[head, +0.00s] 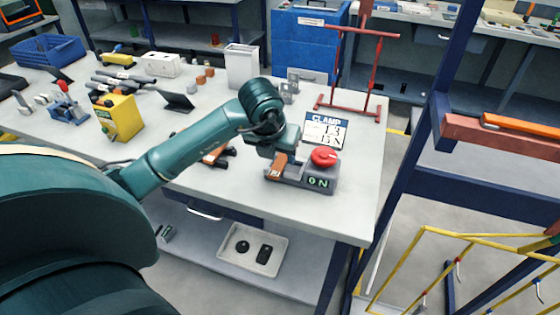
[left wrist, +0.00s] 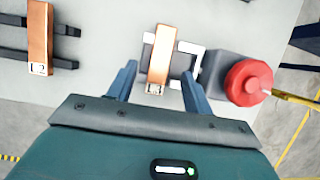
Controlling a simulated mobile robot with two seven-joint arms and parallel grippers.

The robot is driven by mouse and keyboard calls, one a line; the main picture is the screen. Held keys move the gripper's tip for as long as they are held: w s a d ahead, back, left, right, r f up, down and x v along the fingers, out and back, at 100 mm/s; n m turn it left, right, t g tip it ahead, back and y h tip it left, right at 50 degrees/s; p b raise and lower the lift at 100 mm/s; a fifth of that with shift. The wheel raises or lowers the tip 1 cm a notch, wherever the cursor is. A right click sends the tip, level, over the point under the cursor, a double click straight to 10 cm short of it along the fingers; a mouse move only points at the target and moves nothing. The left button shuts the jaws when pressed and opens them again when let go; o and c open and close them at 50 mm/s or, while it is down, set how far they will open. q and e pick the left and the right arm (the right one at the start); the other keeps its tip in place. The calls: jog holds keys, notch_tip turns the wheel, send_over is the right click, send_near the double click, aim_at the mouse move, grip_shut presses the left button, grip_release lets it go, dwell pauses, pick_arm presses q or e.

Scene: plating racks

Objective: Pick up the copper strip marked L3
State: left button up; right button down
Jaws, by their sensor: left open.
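A copper strip (head: 277,166) lies on a grey clamp unit (head: 300,174) with a red knob (head: 323,156) and a green ON display. The strip also shows in the left wrist view (left wrist: 161,55); the small mark at its near end is too small to read surely. My left gripper (head: 271,153) is over this strip. In the left wrist view its two fingers (left wrist: 158,76) are apart, one on each side of the strip, and hold nothing. Another copper strip (left wrist: 40,35), seemingly marked L2, lies on dark supports to the left. My right gripper is not in view.
A sign (head: 325,130) reading CLAMP L3 stands behind the clamp unit. A red rack (head: 351,104) stands at the table's back right. A yellow box (head: 119,118) and a dark tilted panel (head: 178,102) are further left. The table's front right is clear.

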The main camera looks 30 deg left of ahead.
aim_at(280, 163)
pick_arm(q)
jog(key=shift+x, duration=1.45)
jog(key=shift+c, duration=0.4)
jog(key=shift+r, duration=0.1)
grip_shut()
